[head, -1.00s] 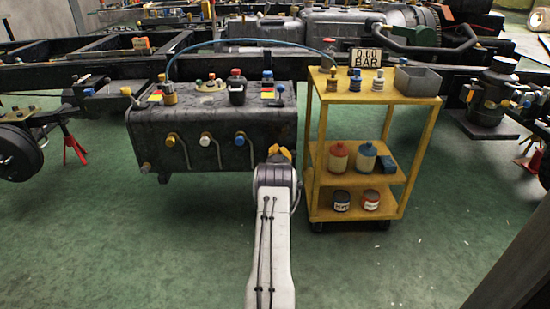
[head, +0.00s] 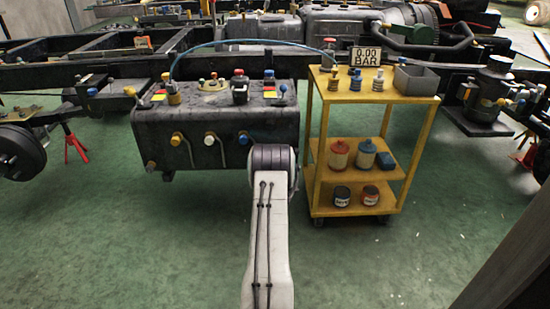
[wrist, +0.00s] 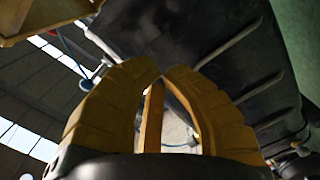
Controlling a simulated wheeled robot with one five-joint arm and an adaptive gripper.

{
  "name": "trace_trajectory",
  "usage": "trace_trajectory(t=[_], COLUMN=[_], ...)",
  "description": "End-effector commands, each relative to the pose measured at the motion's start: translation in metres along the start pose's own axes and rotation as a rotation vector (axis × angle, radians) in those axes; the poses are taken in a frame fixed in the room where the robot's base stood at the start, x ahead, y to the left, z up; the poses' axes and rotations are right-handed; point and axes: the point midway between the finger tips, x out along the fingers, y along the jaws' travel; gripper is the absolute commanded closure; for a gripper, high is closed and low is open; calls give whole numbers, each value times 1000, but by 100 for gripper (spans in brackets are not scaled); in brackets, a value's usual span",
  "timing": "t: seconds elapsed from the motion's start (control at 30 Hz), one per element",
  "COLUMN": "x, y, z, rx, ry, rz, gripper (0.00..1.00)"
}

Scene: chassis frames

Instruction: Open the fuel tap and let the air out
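The dark tank (head: 215,140) stands left of the cart in the head view. Its front carries three taps with bent pipes: yellow-handled (head: 176,139), white-handled (head: 210,138) and blue-handled (head: 244,137). On its top are a fitting with a blue hose (head: 173,92), a red-topped fitting (head: 239,84) and a blue lever (head: 283,88). I cannot tell which is the fuel tap. My gripper is hidden behind my arm in the head view. In the wrist view my gripper (wrist: 162,72) has its yellow fingertips together, with nothing seen held; a blue knob (wrist: 84,84) shows beyond the left finger.
A yellow cart (head: 378,97) stands right of my arm, with bottles, cans, a grey bin (head: 416,80) and a display reading 0.00 BAR (head: 367,56). The hose runs from tank to cart. A red stand (head: 73,144) is at left. Green floor in front is clear.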

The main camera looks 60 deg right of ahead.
Motion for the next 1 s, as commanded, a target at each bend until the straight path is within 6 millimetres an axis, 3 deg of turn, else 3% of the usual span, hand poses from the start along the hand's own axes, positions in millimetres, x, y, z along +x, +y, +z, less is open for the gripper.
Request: trace_trajectory(t=[0.33,1.0], x=[-21,-23], y=[0,0], z=[0,0], rx=[0,0], ry=[-1,-1], rz=[0,0], gripper=[100,100])
